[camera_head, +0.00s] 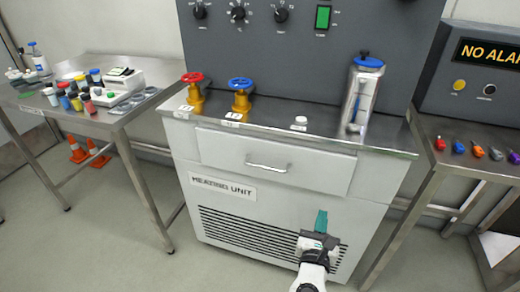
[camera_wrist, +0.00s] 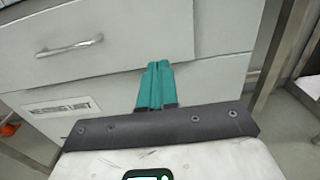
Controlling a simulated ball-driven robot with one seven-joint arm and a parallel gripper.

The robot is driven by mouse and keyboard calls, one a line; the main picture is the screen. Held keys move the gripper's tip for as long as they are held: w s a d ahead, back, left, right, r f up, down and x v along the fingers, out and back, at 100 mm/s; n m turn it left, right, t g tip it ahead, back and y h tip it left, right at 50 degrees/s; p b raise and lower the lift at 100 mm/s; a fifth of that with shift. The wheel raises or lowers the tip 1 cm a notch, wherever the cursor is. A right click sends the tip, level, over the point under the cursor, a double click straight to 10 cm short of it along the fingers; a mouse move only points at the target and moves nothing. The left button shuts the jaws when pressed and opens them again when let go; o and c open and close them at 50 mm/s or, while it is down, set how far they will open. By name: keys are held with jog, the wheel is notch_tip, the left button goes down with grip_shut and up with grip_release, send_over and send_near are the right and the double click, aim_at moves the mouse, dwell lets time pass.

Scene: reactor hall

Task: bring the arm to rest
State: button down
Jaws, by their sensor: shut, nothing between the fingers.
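My gripper (camera_head: 321,222) is in front of the lower right part of the heating unit (camera_head: 240,172), with its teal fingers pointing up in the head view. In the wrist view the two teal fingers (camera_wrist: 157,68) are together and nothing is between them. Behind them is the unit's white front with a shut drawer (camera_wrist: 100,45) and its handle (camera_wrist: 68,47). I cannot tell from the pictures how large the gap is between the fingers and the front.
On the unit stand a red valve (camera_head: 194,92), a blue valve (camera_head: 240,98) and a clear blue-topped container (camera_head: 363,95). A left table (camera_head: 120,120) carries several small bottles. A right table (camera_head: 450,135) carries several coloured items. Orange cones (camera_head: 77,150) stand at left. Floor is clear between.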

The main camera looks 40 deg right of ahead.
jog(key=s+d+f+m+g+y+p, duration=0.2)
jog(key=s+m+g+y+p, duration=0.4)
jog(key=s+m, duration=0.8)
jog(key=s+a+m+g+y, duration=0.1)
jog(key=s+a+m+y, duration=0.1)
jog(key=a+m+y, duration=0.2)
jog(key=s+a+f+m+g+y+p, duration=0.1)
jog(key=s+a+m+g+y, duration=0.1)
jog(key=a+m+y, duration=0.2)
jog(key=a+m, duration=0.3)
jog(key=a, duration=0.3)
jog(key=shift+s+a+m+g, duration=0.25)
jog(key=shift+s+m+g, duration=0.05)
